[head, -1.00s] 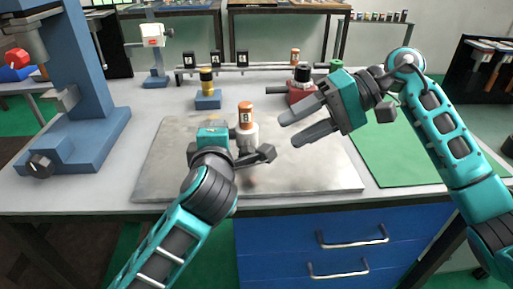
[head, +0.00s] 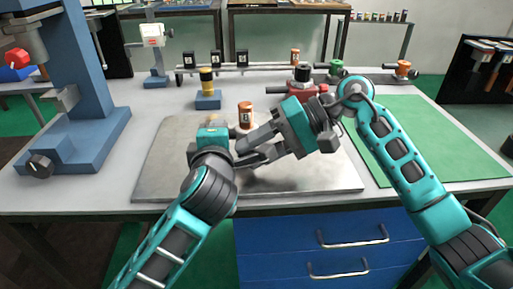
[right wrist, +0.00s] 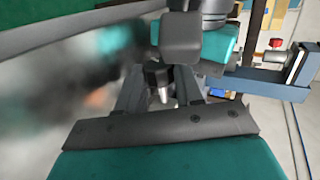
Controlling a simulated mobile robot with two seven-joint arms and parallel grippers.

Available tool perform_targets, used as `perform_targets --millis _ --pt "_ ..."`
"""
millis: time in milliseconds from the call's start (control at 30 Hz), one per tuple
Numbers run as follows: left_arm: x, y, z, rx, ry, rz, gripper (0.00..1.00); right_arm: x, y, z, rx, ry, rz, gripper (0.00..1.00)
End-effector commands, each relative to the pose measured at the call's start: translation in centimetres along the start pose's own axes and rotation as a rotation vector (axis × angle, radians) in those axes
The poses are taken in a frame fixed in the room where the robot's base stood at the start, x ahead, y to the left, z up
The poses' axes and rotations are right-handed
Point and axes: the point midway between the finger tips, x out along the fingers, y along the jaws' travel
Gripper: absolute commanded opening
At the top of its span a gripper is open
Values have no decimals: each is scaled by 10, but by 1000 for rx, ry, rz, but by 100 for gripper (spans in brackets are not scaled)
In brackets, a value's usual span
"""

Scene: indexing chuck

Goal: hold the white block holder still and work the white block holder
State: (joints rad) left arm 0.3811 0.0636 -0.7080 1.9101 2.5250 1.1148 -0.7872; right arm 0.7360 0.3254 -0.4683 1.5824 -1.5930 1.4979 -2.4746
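The white block holder stands on the grey metal plate, with an orange numbered piece (head: 245,115) upright on top. Its white body is mostly hidden behind my grippers in the head view. My left gripper (head: 238,158) is low at the holder's near side; its fingers are largely covered, so its grip cannot be seen. My right gripper (head: 243,150) reaches in from the right, its fingers apart and their tips at the holder's right side. In the right wrist view the right gripper's fingers (right wrist: 160,92) are apart with a dark pointed part between them; I cannot tell whether they touch it.
The metal plate (head: 165,165) lies on the bench. A blue holder with a yellow-black piece (head: 207,95) and a red holder (head: 290,93) stand behind. A blue press (head: 80,100) is at left. The green mat (head: 425,135) at right is mostly clear.

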Motion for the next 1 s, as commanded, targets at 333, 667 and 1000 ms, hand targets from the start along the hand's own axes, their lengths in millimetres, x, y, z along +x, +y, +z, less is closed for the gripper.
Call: perform_targets --millis 333,667,1000 --pt "1 -7 0 6 2 -15 0 0 0 0 -1 0 -1 5" --pt "1 -7 0 6 2 -15 0 -1 -4 0 3 -5 129 4" --pt "1 -7 0 6 2 -15 0 0 -4 0 7 -5 137 38"
